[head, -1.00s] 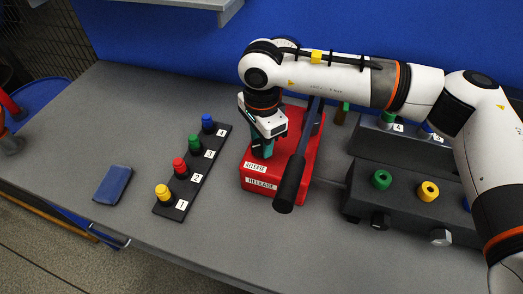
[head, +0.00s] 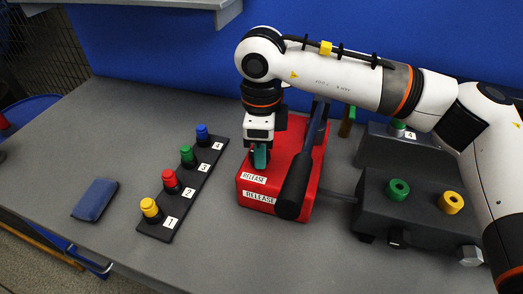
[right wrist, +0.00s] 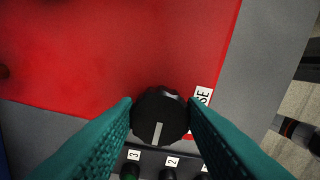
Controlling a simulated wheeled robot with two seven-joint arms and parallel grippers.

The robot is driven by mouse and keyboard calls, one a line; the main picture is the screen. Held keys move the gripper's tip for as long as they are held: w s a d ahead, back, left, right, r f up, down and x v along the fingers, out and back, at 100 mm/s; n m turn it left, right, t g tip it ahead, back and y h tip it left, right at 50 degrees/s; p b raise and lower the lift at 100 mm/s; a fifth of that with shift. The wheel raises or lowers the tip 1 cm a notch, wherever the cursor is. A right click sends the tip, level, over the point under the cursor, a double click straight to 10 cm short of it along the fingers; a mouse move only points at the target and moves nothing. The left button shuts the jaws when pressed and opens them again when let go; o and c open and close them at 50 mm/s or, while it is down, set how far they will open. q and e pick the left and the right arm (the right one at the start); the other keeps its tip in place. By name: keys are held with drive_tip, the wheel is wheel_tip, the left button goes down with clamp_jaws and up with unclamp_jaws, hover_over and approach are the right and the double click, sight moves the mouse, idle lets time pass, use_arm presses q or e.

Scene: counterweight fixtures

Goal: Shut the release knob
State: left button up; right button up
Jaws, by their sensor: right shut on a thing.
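The release knob is a round black knob with a white line (right wrist: 159,118), on the red box (head: 312,190) with RELEASE labels. In the right wrist view the white line points toward the bottom edge. My right gripper (head: 261,157) points down at the box's left side, its teal fingers shut on the knob's two sides; it also shows in the right wrist view (right wrist: 160,112). In the head view the gripper hides the knob. My left gripper is not in view.
A black lever (head: 296,186) slants over the red box just right of my gripper. A strip of numbered coloured pegs (head: 186,190) stands to the left, with a blue pad (head: 95,200) beyond it. Dark fixtures (head: 415,210) with coloured rings stand at the right.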

idle(0.4)
drive_tip(key=o, duration=1)
wheel_tip(320, 180, up, 12)
drive_tip(key=b, duration=0.1)
drive_tip(key=shift+s+a, duration=0.1)
